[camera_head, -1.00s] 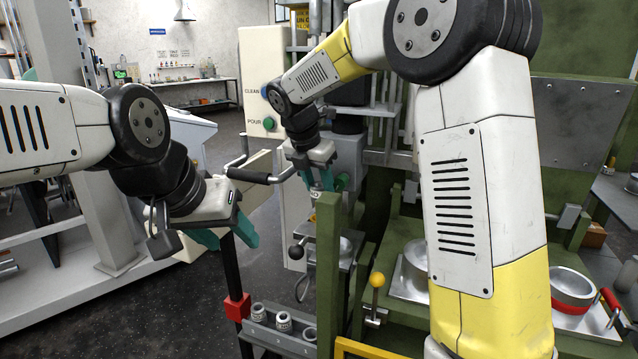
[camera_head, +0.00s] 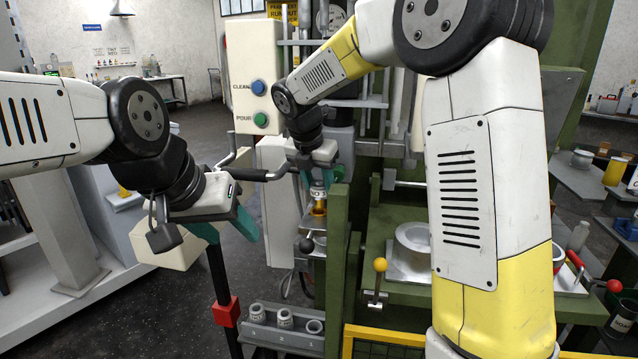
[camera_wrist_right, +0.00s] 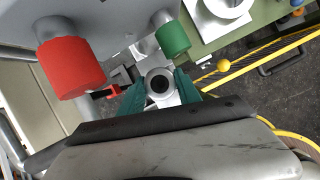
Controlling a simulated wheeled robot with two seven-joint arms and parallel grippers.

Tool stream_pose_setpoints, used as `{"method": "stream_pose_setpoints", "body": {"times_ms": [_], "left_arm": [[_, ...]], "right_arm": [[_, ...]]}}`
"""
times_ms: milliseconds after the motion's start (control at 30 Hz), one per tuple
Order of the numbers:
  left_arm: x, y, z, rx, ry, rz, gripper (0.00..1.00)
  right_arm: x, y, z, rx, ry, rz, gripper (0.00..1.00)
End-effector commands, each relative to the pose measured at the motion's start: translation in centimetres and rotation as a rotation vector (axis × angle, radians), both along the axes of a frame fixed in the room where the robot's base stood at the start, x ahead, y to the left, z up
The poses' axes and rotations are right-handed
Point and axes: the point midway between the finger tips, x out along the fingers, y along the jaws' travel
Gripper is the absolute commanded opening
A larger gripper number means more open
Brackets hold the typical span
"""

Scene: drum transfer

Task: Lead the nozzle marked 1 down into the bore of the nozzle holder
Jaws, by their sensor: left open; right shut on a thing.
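My right gripper (camera_head: 318,184) is shut on a pale, upright nozzle (camera_head: 318,193); its mark is not readable. A brass-coloured part, seemingly the nozzle holder (camera_head: 319,208), is directly below the nozzle. I cannot tell whether the nozzle's lower end has entered its bore. In the right wrist view, the green fingers (camera_wrist_right: 158,92) sit either side of the nozzle's round top (camera_wrist_right: 158,82), which hides what is under it. My left gripper (camera_head: 226,232) is open and empty, left of the holder.
A rack (camera_head: 262,336) at the bottom holds upright nozzles. A green post (camera_head: 338,240) stands close right of the holder. A black ball lever (camera_head: 306,244) is below it. A black handlebar (camera_head: 250,173) runs between my grippers. Red (camera_wrist_right: 70,65) and green (camera_wrist_right: 172,38) cylinders flank the nozzle.

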Motion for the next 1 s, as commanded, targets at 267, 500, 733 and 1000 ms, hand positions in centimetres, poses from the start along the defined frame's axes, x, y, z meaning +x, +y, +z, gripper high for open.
{"method": "stream_pose_setpoints", "body": {"times_ms": [267, 500, 733, 1000], "left_arm": [[0.0, 0.0, 0.0, 0.000, 0.000, 0.000, 0.53], [0.0, 0.0, 0.0, 0.000, 0.000, 0.000, 0.53], [0.0, 0.0, 0.0, 0.000, 0.000, 0.000, 0.53], [0.0, 0.0, 0.0, 0.000, 0.000, 0.000, 0.53]], "right_arm": [[0.0, -0.1, -0.2, 0.001, -0.002, 0.023, 0.00], [0.0, 0.0, -0.7, 0.001, -0.003, 0.069, 0.00], [0.0, 0.0, -1.0, 0.000, -0.005, 0.103, 0.00], [0.0, 0.0, -1.4, -0.001, -0.003, 0.106, 0.00]]}}
